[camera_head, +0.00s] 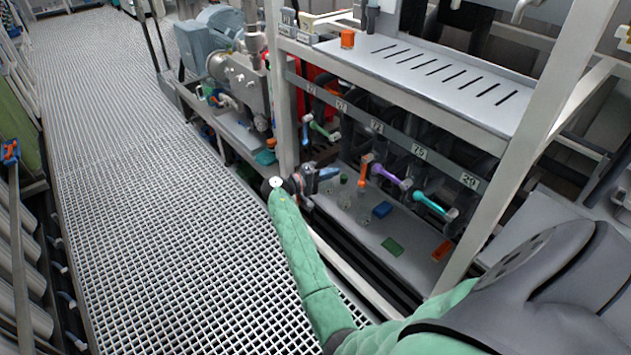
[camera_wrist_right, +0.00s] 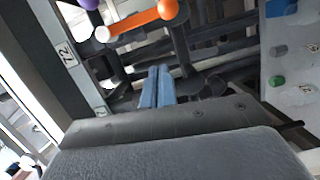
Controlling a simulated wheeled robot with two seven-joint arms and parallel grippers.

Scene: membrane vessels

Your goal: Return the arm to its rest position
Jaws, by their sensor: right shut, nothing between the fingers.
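My right arm, in a green sleeve, reaches from the lower right of the head view to the front of the rack. My right gripper (camera_head: 326,174) is at its end, just above the rack's lower shelf, with its fingers pointing right. In the right wrist view its blue-grey fingers (camera_wrist_right: 157,88) are together with nothing between them. An orange valve handle (camera_head: 364,170) is to the right of the gripper, apart from it. It also shows at the top of the wrist view (camera_wrist_right: 142,20). My left gripper is not in view.
The rack has a numbered rail (camera_head: 376,127) with purple (camera_head: 390,177), teal (camera_head: 428,203) and green (camera_head: 323,130) handles below it. A blue block (camera_head: 382,209), a green piece (camera_head: 392,245) and small vials lie on the lower shelf (camera_head: 410,262). A rack post (camera_head: 283,110) stands close to the gripper. The grating walkway (camera_head: 160,220) is clear.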

